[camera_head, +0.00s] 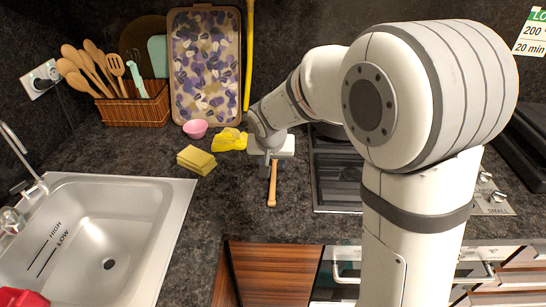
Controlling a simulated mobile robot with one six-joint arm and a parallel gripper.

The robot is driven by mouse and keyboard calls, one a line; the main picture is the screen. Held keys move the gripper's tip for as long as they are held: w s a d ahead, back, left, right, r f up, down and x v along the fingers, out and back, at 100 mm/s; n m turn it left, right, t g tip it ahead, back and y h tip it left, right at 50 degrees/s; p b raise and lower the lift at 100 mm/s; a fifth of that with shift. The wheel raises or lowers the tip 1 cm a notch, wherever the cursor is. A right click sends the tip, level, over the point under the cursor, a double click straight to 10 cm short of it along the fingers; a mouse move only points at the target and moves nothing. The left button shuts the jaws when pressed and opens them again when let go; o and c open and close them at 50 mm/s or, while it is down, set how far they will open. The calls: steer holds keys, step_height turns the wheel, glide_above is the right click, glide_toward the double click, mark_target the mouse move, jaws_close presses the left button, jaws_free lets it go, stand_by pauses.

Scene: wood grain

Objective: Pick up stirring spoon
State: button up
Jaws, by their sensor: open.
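A stick-like wooden handle (272,187) lies on the dark countertop, pointing toward the front edge. It looks like the stirring spoon, but its far end is hidden under my gripper. My gripper (268,166) is open and low over the far part of this handle. The view does not show clearly whether the fingers straddle the handle or touch it. Several other wooden spoons and spatulas (90,68) stand upright in a woven basket (134,111) at the back left.
A sink (160,190) fills the left front. Yellow sponges (196,160), a yellow cloth (229,140) and a pink bowl (195,128) lie left of my gripper. A patterned tray (205,75) leans on the back wall. A stove (337,180) is at right. Counter around the handle is clear.

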mark_target(274, 174)
steer(key=shift+w+a+f, duration=0.25)
steer(key=shift+a+f, duration=0.05)
steer(key=shift+f, duration=0.05)
steer(key=x, duration=0.4)
steer(key=d+p+x, duration=0.1)
steer(key=x, duration=0.1)
steer(key=shift+f, duration=0.15)
steer(key=shift+w+a+f, duration=0.1)
steer(key=shift+w+f, duration=0.15)
steer(key=shift+f, duration=0.25)
steer(key=shift+c, duration=0.4)
jaws_close()
